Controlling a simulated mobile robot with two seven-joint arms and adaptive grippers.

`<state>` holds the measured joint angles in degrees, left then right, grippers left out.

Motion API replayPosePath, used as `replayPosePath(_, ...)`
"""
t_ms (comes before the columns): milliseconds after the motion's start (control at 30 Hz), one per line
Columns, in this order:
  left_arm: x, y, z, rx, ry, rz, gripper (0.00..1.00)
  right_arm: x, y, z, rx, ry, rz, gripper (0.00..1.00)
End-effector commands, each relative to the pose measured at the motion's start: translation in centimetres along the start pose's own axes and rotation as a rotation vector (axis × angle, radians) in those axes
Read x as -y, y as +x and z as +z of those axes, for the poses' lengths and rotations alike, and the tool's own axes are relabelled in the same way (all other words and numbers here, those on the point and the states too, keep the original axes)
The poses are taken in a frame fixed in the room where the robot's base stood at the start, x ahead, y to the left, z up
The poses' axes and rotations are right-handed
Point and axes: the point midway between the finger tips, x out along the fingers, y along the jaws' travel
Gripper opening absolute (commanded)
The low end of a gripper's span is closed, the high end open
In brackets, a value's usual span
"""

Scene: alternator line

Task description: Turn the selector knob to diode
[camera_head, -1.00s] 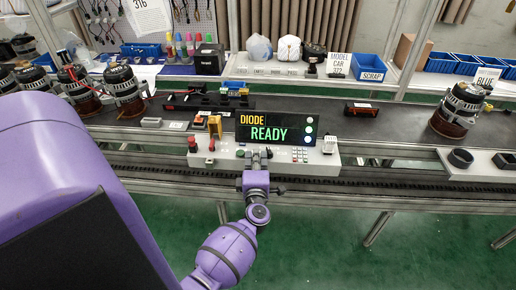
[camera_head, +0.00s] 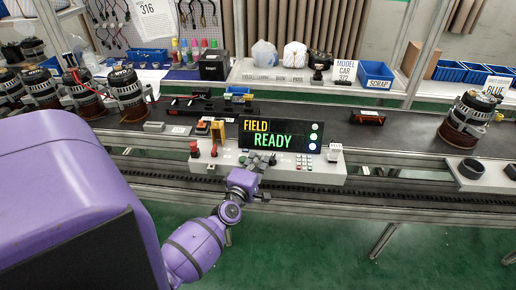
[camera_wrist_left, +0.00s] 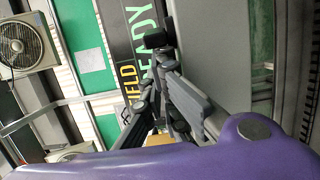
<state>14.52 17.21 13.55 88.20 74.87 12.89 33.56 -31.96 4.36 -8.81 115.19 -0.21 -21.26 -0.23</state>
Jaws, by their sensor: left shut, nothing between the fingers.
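The display (camera_head: 280,135) stands on the light control panel (camera_head: 325,176) and reads "FIELD" in yellow above "READY" in green. Part of the same display (camera_wrist_left: 128,75) shows turned on its side in the left wrist view. My left gripper (camera_head: 260,162) is at the panel's front, just below the display, with its fingers shut and nothing between them. The selector knob is not clearly visible; my gripper covers that part of the panel. The wrist view shows the dark fingers (camera_wrist_left: 165,90) close to the panel, but not whether they touch a knob. My right gripper is out of view.
A red button (camera_head: 194,148) and a yellow block (camera_head: 217,131) are at the panel's left; a small keypad (camera_head: 303,160) is right of my gripper. Alternators stand at the left and one (camera_head: 470,120) at the right. A blue scrap bin (camera_head: 375,74) is behind.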

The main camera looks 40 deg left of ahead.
Motion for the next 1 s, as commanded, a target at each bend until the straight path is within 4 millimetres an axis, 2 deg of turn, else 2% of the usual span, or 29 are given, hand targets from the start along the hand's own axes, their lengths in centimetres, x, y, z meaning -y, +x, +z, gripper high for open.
replayPosePath(467, 0.0, -0.5, 0.3, -0.006, -0.002, 0.000, 0.00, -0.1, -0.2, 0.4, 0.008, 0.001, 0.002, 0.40)
replayPosePath(700, -0.7, -1.1, 1.4, -0.202, -0.015, 0.008, 0.00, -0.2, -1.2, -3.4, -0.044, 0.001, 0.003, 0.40)
replayPosePath(767, -0.6, -1.4, 1.7, -0.275, -0.014, 0.006, 0.00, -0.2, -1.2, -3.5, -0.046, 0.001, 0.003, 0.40)
replayPosePath(1000, 0.3, -2.1, 2.9, -0.505, -0.003, 0.000, 0.00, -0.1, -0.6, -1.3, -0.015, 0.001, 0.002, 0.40)
